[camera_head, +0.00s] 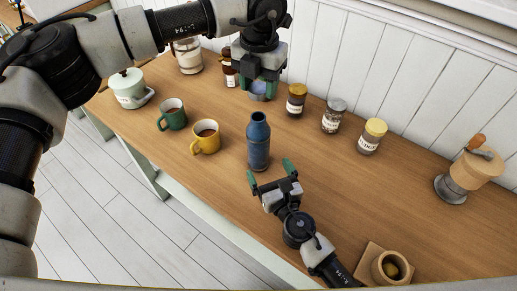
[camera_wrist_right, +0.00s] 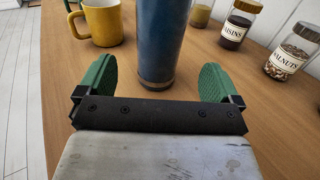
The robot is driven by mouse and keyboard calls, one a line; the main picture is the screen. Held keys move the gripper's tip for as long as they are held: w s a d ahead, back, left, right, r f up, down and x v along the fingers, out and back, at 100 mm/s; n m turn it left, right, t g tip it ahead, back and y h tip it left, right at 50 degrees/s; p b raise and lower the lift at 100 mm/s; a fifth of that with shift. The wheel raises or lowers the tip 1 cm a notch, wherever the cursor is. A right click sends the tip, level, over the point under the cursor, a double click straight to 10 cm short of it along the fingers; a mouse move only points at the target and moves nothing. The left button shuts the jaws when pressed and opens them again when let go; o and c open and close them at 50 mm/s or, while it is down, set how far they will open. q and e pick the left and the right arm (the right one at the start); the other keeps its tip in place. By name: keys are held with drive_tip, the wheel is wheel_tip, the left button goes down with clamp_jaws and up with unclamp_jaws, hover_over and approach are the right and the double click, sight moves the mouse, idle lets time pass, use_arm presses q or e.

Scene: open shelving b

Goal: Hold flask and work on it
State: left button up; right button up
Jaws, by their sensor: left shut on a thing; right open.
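The blue flask (camera_head: 258,150) stands upright on the wooden counter in the head view. Its lower body also shows in the right wrist view (camera_wrist_right: 160,40). My left gripper (camera_head: 259,90) is above and behind the flask. It is shut on a small blue-grey piece (camera_head: 262,92) that looks like the flask's cap, apart from the flask. My right gripper (camera_head: 270,175) is low at the near side of the flask. Its green fingers are open, one to each side of the flask's base in the right wrist view (camera_wrist_right: 157,85), with visible gaps.
A yellow mug (camera_head: 206,138) and a green mug (camera_head: 172,115) stand left of the flask. Labelled jars (camera_head: 332,117) line the back. A grinder (camera_head: 467,175) and a wooden mortar (camera_head: 388,268) are at right. The counter's right middle is clear.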

sight(259, 116)
drive_tip(key=x, duration=0.7)
drive_tip(key=shift+w+a, duration=0.2)
drive_tip(key=shift+w, duration=0.1)
drive_tip(key=c, duration=1.4)
use_arm(q)
drive_tip(key=shift+f, duration=2.5)
use_arm(e)
drive_tip(key=shift+o, duration=0.2)
